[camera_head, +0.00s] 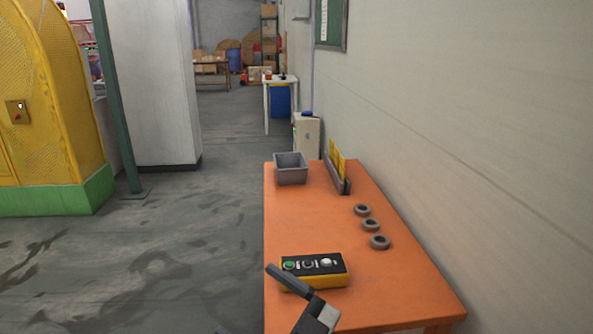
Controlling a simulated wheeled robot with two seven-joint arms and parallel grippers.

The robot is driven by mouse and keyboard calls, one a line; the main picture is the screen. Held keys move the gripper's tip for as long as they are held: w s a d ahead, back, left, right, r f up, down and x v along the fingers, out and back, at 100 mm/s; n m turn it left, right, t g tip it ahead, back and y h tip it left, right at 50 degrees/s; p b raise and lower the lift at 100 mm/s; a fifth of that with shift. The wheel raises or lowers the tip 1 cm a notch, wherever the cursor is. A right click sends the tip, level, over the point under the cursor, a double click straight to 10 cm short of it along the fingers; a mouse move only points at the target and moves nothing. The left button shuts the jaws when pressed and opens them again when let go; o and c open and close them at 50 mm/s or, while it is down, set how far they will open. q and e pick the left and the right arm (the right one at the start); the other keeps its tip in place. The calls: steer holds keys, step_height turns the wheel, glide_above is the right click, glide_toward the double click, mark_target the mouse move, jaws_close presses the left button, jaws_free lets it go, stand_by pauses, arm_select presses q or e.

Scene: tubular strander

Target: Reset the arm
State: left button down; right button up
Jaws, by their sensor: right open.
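My right gripper (303,296) comes in at the bottom of the head view, over the near left part of the orange table (325,215). It is open and I see nothing between its fingers. One dark finger reaches up and left, in front of the near left corner of a yellow control box (313,284). The box has a black top with a green button, a dark knob and a white button. I cannot tell whether the finger touches the box. My left gripper is not in view.
A grey bin (290,170) stands at the table's far left corner, beside a rack of yellow cards (337,161). Three grey rings (370,224) lie along the right side. A wall (470,120) runs on the right. Open floor (170,265) lies left, before a yellow mesh guard (55,95).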

steer(key=d+f+m+t+h, duration=0.7)
steer(key=d+f+m+h, duration=0.2)
steer(key=d+h, duration=0.1)
steer(key=s+d+f+m+g+h, duration=0.1)
steer(key=s+d+f+g+h, duration=0.2)
steer(key=s+d+f, duration=0.2)
steer(key=s+d+f+m+g+h, duration=0.2)
steer(key=s+d+f+g+h, duration=0.1)
steer(key=s+d+f, duration=0.2)
step_height(320, 180, down, 5)
steer(key=shift+s+r+g+h, duration=0.1)
steer(key=shift+s+g+h, duration=0.25)
steer(key=shift+s, duration=0.8)
